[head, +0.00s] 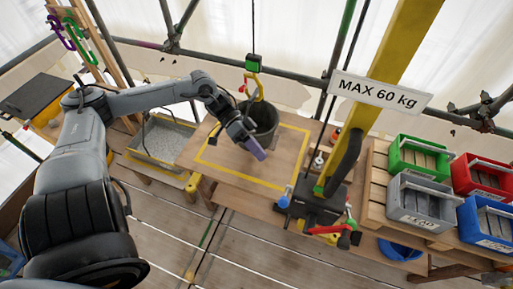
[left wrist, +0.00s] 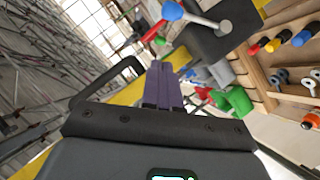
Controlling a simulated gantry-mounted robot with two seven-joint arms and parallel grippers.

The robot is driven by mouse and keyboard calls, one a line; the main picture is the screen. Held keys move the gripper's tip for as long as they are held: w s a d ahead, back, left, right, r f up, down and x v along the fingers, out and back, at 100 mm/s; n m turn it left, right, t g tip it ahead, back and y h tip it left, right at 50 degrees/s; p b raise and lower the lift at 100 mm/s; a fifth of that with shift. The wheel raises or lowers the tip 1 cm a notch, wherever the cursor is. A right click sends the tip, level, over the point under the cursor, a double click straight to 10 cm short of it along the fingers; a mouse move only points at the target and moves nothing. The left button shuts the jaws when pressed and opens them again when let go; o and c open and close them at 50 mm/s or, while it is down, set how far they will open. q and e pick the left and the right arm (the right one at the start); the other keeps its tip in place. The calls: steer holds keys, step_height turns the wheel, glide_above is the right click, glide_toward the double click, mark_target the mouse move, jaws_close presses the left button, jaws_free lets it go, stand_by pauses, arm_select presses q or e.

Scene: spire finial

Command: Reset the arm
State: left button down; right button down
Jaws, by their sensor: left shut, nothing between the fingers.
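My left arm comes in from the left in the head view. Its gripper (head: 257,151) hangs over the wooden bench, inside the yellow marked outline, just in front of a dark bucket (head: 264,122). The purple fingers are together and hold nothing. In the left wrist view the shut purple fingers (left wrist: 163,85) point up the picture, with nothing between them. My right gripper does not show in either view.
A yellow hook (head: 256,86) hangs above the bucket. A grey gravel tray (head: 164,139) lies left of it. A yellow post with a sign (head: 380,92) and dark base (head: 310,204) stands right. Green (head: 419,155), grey (head: 421,201), red (head: 485,177) and blue (head: 488,222) crates stand far right.

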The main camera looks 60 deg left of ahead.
arm_select(q)
steer(key=shift+s+a+r, duration=0.1)
steer(key=shift+a+r, duration=0.1)
steer(key=shift+a, duration=0.15)
stand_by(0.3)
